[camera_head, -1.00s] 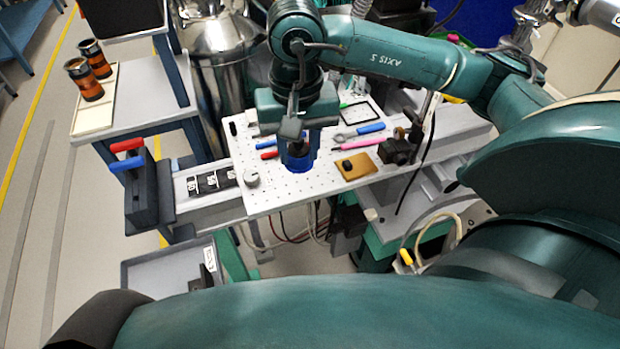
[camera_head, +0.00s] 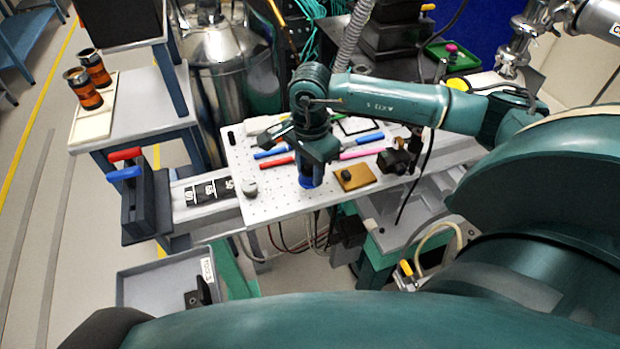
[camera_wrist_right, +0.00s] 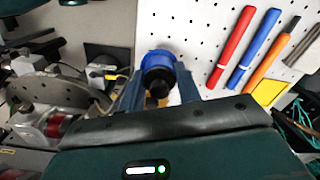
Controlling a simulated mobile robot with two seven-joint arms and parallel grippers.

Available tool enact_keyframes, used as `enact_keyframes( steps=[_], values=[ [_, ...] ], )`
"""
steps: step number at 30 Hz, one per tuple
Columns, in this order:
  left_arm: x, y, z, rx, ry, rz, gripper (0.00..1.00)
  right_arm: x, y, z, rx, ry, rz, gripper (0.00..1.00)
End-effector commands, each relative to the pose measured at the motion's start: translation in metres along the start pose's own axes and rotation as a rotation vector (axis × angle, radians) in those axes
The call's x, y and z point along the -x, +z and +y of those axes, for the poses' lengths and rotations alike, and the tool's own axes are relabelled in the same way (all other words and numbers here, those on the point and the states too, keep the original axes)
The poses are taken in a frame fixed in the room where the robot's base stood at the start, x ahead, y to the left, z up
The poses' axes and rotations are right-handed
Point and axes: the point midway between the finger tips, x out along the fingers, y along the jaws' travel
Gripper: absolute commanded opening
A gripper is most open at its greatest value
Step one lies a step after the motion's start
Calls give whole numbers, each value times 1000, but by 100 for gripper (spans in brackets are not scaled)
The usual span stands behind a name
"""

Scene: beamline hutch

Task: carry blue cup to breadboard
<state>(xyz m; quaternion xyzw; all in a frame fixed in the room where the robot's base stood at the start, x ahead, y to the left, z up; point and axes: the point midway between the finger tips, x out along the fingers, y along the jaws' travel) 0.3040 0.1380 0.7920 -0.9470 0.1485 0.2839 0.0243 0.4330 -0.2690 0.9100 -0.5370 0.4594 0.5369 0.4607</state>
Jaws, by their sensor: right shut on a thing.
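The blue cup (camera_head: 306,182) is mostly hidden under my right gripper (camera_head: 311,173), near the front edge of the white perforated breadboard (camera_head: 268,205). In the right wrist view, the cup's blue rim (camera_wrist_right: 157,55) and dark inside show between the two fingers of the right gripper (camera_wrist_right: 159,83). The right gripper is shut on the cup. I cannot tell whether the cup's base touches the board. The breadboard (camera_wrist_right: 180,30) also fills the upper middle of the wrist view. My left gripper is not in view.
Red-handled (camera_head: 278,162), blue-handled (camera_head: 271,152) and pink (camera_head: 360,154) tools lie on the breadboard. A tan block (camera_head: 355,177) sits right of the cup, and a grey knob (camera_head: 250,188) at the board's left. The board's front left is bare.

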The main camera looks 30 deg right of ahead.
Motion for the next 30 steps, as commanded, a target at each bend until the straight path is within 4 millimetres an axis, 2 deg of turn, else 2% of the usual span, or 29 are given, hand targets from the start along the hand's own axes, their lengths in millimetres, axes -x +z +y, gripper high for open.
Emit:
enact_keyframes(
  steps=[9,20,21,28,30],
  values=[
    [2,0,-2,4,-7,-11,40,-36,0,1,1,2,0,10],
    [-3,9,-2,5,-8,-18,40,-43,0,0,2,0,0,10],
    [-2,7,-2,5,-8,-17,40,-41,0,0,2,0,0,36],
    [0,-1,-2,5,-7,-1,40,-41,0,1,2,1,0,55],
    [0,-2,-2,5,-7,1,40,-40,0,1,2,1,0,55]
  ],
)
